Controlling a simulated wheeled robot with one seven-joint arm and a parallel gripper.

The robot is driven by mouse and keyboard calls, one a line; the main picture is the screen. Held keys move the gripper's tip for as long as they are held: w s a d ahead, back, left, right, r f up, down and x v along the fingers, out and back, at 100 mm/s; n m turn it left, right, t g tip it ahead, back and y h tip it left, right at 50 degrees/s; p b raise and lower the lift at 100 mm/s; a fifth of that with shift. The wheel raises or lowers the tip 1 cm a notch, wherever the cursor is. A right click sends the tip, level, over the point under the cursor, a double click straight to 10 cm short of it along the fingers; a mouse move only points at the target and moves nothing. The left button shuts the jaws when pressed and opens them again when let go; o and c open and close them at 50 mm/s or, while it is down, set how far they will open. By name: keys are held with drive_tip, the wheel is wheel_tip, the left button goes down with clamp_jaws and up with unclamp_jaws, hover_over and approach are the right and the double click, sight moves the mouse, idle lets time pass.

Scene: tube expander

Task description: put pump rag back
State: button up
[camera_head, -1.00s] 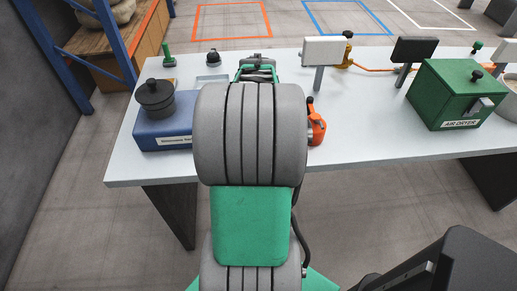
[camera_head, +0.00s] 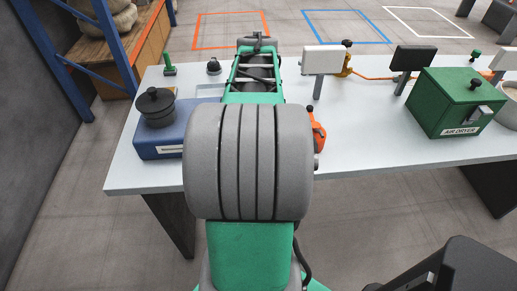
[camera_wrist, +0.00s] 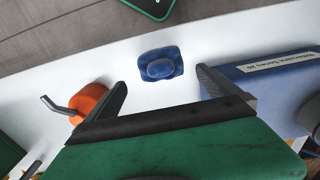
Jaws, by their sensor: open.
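The blue rag (camera_wrist: 161,64) lies on the white tabletop near its edge in the wrist view, crumpled with a rounded bump in its middle. My gripper (camera_wrist: 162,80) is open, with one dark finger to each side of the rag in the picture. The fingers do not close on it, and I cannot tell how high they are above it. The blue pump box (camera_wrist: 275,85) with a white label is beside the right finger; it also shows in the head view (camera_head: 160,143). In the head view my arm hides the rag and the gripper.
An orange tool (camera_wrist: 90,103) with a grey handle is by the left finger; it shows in the head view too (camera_head: 318,134). A shallow tray (camera_head: 211,88) lies behind the pump box. The green air dryer (camera_head: 450,102) stands right. The table's (camera_head: 360,145) middle front is clear.

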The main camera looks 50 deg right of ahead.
drive_tip(key=w+a+r+n+t, duration=0.1)
drive_tip(key=w+a+n, duration=0.1)
drive_tip(key=w+a, duration=0.3)
drive_tip(key=w+a+r+n, duration=0.2)
drive_tip(key=a, duration=0.6)
drive_tip(key=a+f+n+t, duration=0.1)
drive_tip(key=a+f+n, duration=0.1)
drive_tip(key=a, duration=0.7)
drive_tip(key=a+f+n+t, duration=0.1)
drive_tip(key=a+n, duration=0.3)
drive_tip(key=a, duration=0.5)
drive_tip(key=shift+a+f, duration=0.25)
drive_tip(key=shift+f, duration=0.3)
drive_tip(key=shift+r, duration=0.3)
